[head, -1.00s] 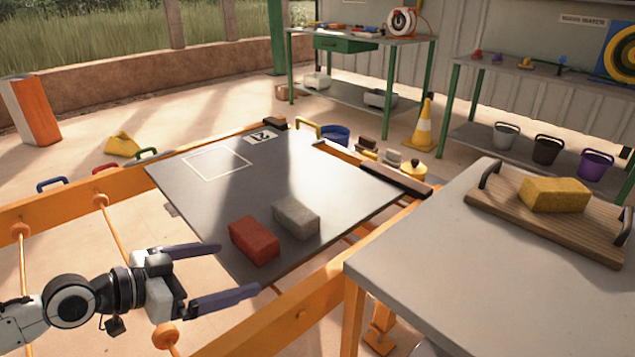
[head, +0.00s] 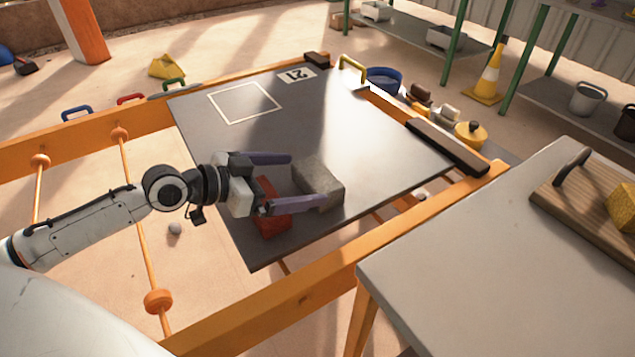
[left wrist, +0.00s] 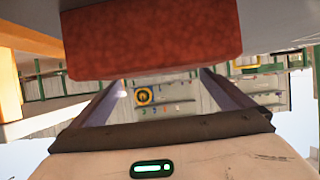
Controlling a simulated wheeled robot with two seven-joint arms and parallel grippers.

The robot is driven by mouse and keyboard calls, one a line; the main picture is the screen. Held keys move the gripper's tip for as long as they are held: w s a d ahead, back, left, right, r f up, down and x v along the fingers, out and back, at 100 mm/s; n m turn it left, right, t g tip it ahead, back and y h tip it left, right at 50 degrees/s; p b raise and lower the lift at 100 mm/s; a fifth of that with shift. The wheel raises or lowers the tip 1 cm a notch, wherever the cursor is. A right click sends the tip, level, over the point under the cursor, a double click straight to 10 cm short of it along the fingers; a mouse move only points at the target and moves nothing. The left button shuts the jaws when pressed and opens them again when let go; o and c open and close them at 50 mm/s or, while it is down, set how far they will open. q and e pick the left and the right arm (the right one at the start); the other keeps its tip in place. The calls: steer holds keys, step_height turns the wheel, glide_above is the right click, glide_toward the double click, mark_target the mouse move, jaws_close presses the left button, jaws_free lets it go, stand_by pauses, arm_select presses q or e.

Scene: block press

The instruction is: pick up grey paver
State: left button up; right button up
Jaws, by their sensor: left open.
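The grey paver (head: 318,178) lies on the dark board, beside the red paver (head: 272,228). My left gripper (head: 309,180) is open and reaches in from the left, over the red paver. In the head view its far finger is beyond the grey paver's left corner and its near fingertip overlaps the paver's near side. I cannot tell whether either finger touches it. In the left wrist view the red paver (left wrist: 150,40) fills the top, with the two open fingers below it. The grey paver is not clear there. My right gripper is not in view.
The dark board (head: 340,115) has a white square outline and a number label. An orange frame (head: 300,298) surrounds it. A grey table (head: 470,260) at right bears a wooden tray (head: 560,200) with a yellow block (head: 622,207). The board's far part is clear.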

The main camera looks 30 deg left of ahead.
mark_target(315, 174)
arm_select(q)
steer(key=shift+b+x, duration=0.45)
steer(key=shift+x, duration=2.6)
steer(key=shift+a, duration=0.1)
steer(key=c, duration=1.3)
steer(key=shift+w+r, duration=0.1)
steer(key=shift+r, duration=0.1)
steer(key=shift+c, duration=0.8)
